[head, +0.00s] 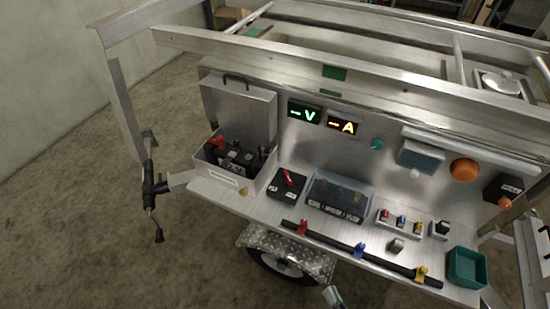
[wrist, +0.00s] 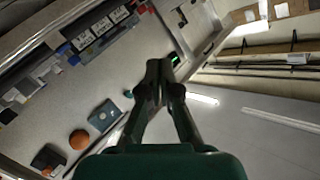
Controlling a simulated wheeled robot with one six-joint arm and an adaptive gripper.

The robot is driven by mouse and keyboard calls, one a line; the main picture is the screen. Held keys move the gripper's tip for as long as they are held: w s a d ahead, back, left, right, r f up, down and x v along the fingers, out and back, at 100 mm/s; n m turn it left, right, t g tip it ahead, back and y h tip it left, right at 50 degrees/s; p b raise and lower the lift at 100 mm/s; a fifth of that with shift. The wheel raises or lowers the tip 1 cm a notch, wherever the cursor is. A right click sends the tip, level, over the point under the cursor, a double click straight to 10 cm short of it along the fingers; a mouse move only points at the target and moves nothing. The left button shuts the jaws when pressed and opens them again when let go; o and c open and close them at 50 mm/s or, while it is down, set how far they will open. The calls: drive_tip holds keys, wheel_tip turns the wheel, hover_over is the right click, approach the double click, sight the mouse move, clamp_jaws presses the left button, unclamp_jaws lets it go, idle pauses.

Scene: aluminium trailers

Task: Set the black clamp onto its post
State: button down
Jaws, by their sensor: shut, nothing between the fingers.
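An open metal battery box (head: 213,176) stands at the left end of the trailer shelf. In it a dark battery (head: 236,158) carries a red clamp (head: 217,143). A dark shape at the box's right side may be the black clamp (head: 262,153); it is too small to tell, and so is its post. My gripper shows as a grey tip (head: 333,296) at the bottom edge of the head view, well apart from the box. In the wrist view my gripper (wrist: 160,68) has its fingers together with nothing between them; the box is not clearly seen there.
A black box with a red switch (head: 287,185) and a clear-lidded fuse box (head: 340,196) stand right of the battery box. A black rail (head: 330,241) with coloured clips runs along the shelf's front. A teal bin (head: 467,267) stands at right. Meters (head: 305,113) show above.

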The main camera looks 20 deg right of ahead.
drive_tip(key=w+d+r+m+t, duration=0.1)
drive_tip(key=w+m, duration=0.5)
drive_tip(key=w, duration=0.8)
drive_tip(key=w+d+r+m+t, duration=0.1)
drive_tip(key=w+m, duration=0.5)
drive_tip(key=w, duration=0.8)
drive_tip(key=shift+w+d+r+t, duration=0.3)
drive_tip(key=shift+w+d+r, duration=0.1)
drive_tip(key=shift+d, duration=0.2)
drive_tip(key=shift+w, duration=0.1)
drive_tip(key=w+a, duration=0.2)
drive_tip(key=w, duration=1)
drive_tip(key=shift+w+r, duration=0.35)
drive_tip(key=shift+a, duration=0.1)
